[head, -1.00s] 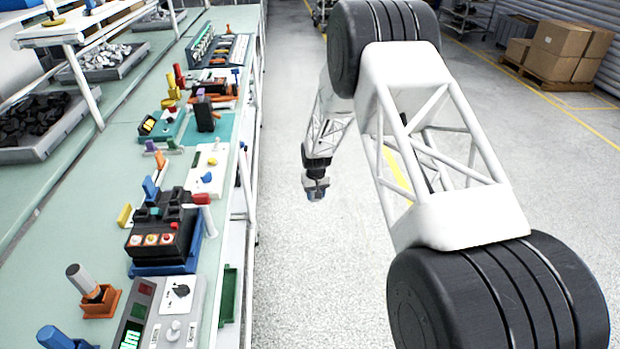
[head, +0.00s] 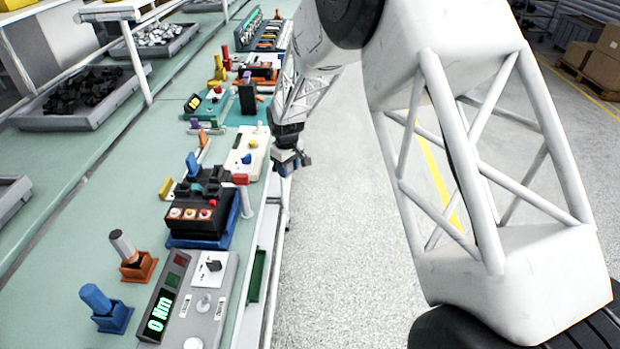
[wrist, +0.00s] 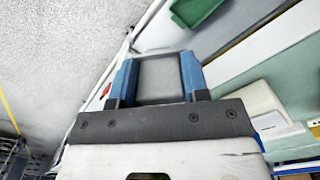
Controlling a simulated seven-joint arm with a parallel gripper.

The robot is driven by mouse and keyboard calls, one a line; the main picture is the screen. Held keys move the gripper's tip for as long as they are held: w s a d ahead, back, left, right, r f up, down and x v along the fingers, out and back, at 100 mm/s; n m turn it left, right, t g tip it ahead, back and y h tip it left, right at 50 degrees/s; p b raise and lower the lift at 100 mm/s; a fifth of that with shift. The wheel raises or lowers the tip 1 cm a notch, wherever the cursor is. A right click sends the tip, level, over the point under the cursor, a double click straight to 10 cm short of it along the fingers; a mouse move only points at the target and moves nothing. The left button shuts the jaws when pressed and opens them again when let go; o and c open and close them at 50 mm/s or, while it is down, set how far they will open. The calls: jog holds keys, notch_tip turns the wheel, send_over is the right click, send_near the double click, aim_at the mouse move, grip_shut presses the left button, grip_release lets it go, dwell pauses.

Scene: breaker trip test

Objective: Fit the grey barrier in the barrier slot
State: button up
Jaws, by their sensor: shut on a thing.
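My gripper (head: 290,163) is beside the bench's front edge, to the right of the white fixture. In the wrist view, its two blue fingers (wrist: 160,78) are shut on the grey barrier (wrist: 162,78), a flat grey piece that fills the space between them. In the head view the barrier cannot be made out at the gripper. The black breaker (head: 200,208), with coloured buttons, sits in a blue base on the bench, to the left of and nearer than my gripper. I cannot tell where the barrier slot is.
A torque tester (head: 185,305) reading "0 Nm" stands at the near front edge. A blue-handled tool (head: 98,300) and a grey-handled tool (head: 123,245) stand in holders beside it. The white fixture (head: 247,153) and several other fixtures line the front edge. The aisle floor (head: 365,240) is clear.

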jog(key=s+a+r+n, duration=0.4)
jog(key=s+a+r, duration=0.4)
jog(key=r, duration=0.3)
jog(key=s+a+r+n, duration=0.4)
jog(key=s+a+r, duration=0.3)
jog(key=a+r, duration=0.2)
notch_tip(320, 180, up, 2)
jog(key=shift+s+r, duration=0.25)
jog(key=shift+s, duration=0.15)
jog(key=shift+d+f, duration=0.1)
jog(key=shift+f, duration=2.8)
jog(key=shift+f, duration=1.45)
jog(key=o, duration=1)
jog(key=shift+r, duration=0.1)
notch_tip(320, 180, up, 8)
jog(key=shift+f, duration=0.2)
